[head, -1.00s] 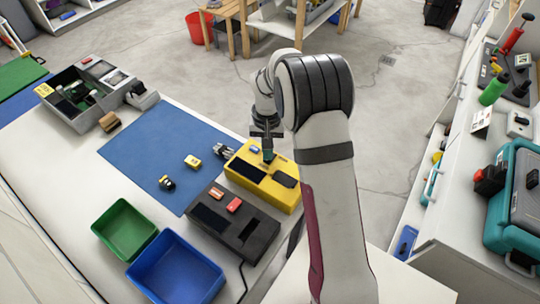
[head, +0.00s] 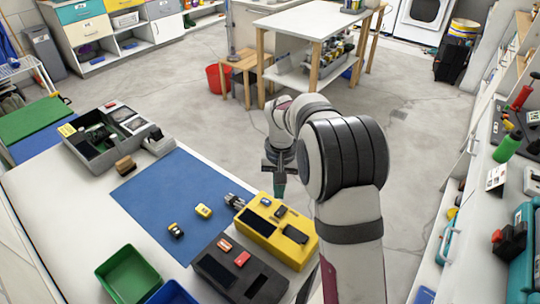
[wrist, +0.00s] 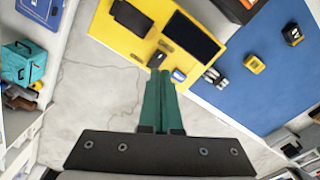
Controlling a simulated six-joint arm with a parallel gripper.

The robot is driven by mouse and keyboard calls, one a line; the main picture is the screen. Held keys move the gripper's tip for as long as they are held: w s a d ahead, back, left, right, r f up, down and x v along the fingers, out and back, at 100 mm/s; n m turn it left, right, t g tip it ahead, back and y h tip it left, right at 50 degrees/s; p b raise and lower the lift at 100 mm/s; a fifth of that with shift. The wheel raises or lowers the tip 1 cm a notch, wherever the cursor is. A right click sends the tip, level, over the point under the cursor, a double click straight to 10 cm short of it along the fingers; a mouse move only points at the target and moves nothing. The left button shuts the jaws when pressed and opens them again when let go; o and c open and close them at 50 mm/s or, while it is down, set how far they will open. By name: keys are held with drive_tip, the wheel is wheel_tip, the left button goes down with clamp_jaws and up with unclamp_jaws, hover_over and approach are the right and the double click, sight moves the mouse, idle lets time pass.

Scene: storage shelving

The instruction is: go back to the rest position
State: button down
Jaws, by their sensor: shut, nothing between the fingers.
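My gripper (head: 279,190) hangs from my arm just past the far right edge of the white table (head: 60,190), pointing down. In the wrist view its green fingers (wrist: 161,90) are together with nothing between them. Beyond the fingertips in that view is the yellow box (wrist: 206,22) with dark slots, a dark block and a small blue-and-white piece on it. The gripper appears above and apart from the box. In the head view the yellow box (head: 300,255) sits on the table just in front of the gripper.
On the table are a blue mat (head: 165,195) with small yellow items, a black box (head: 262,285), a green bin (head: 128,275), a blue bin (head: 172,294) and a grey organiser (head: 90,165). Right stands a cluttered shelf (head: 470,200). Open floor (head: 190,110) lies beyond the table.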

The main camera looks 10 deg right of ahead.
drive_tip(key=s+a+r+m+y, duration=0.1)
drive_tip(key=s+r, duration=0.4)
drive_tip(key=s, duration=0.4)
drive_tip(key=s+r+m, duration=0.1)
drive_tip(key=s+r, duration=0.4)
drive_tip(key=s, duration=0.5)
drive_tip(key=s+a+f, duration=0.1)
drive_tip(key=s, duration=1.2)
drive_tip(key=shift+s+a+f+m+y, duration=0.2)
drive_tip(key=shift+s+f+m+y, duration=0.1)
drive_tip(key=shift+y, duration=0.1)
drive_tip(key=w+d+r+m+h, duration=0.1)
drive_tip(key=w+r, duration=0.1)
drive_tip(key=w, duration=0.8)
drive_tip(key=w+d+r+m, duration=0.1)
drive_tip(key=w+r, duration=0.1)
drive_tip(key=w, duration=0.7)
drive_tip(key=w+d+f, duration=0.1)
drive_tip(key=w+f, duration=0.1)
drive_tip(key=w, duration=0.5)
drive_tip(key=w+d+f+m, duration=0.1)
drive_tip(key=w+f, duration=0.2)
drive_tip(key=w, duration=0.5)
drive_tip(key=shift+f+h, duration=0.15)
drive_tip(key=shift+h, duration=0.25)
